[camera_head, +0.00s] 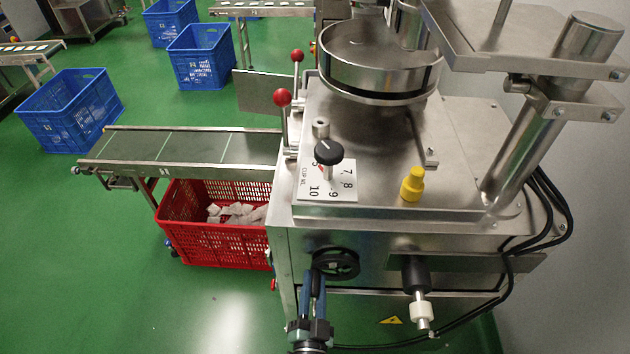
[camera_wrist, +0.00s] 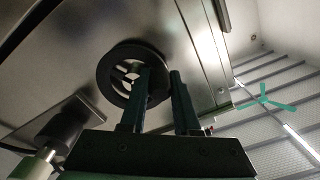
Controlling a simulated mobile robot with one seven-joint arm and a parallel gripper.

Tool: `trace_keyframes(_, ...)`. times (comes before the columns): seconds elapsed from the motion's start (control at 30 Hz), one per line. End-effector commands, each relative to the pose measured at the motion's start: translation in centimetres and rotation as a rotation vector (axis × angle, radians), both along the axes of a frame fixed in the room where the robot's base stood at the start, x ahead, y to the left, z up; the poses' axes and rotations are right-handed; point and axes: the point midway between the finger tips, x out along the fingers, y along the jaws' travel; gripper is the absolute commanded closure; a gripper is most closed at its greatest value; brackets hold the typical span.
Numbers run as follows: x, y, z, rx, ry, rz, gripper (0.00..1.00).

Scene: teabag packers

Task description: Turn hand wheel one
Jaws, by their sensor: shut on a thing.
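A black hand wheel (camera_head: 350,267) with spokes is mounted on the front face of the steel machine, below its top edge. It also shows in the wrist view (camera_wrist: 105,78). My gripper (camera_head: 313,275) reaches up from below to the wheel's left side in the head view. In the wrist view my gripper (camera_wrist: 162,75) has one finger across the wheel's opening and the other outside the rim, so it is shut on the rim. The fingers hide that part of the rim.
A black knob (camera_head: 328,152) above a numbered plate and a yellow cap (camera_head: 412,184) are on the machine top. A black-and-white handle (camera_head: 418,290) sticks out right of the wheel. A red crate (camera_head: 215,245) stands at left. Black cables (camera_head: 508,290) hang at right.

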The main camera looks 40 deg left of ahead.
Motion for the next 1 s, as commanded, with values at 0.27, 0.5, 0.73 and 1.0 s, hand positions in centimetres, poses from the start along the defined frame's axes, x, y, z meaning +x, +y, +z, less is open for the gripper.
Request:
trace_keyframes(0.27,0.1,-0.1,1.5,0.218,0.144,0.002,1.0)
trace_keyframes(0.5,0.4,-0.4,2.4,0.406,0.272,0.001,1.0)
trace_keyframes(0.73,0.7,-1.0,3.1,0.585,0.393,0.0,1.0)
trace_keyframes(1.0,1.2,-1.7,3.8,0.798,0.537,0.0,1.0)
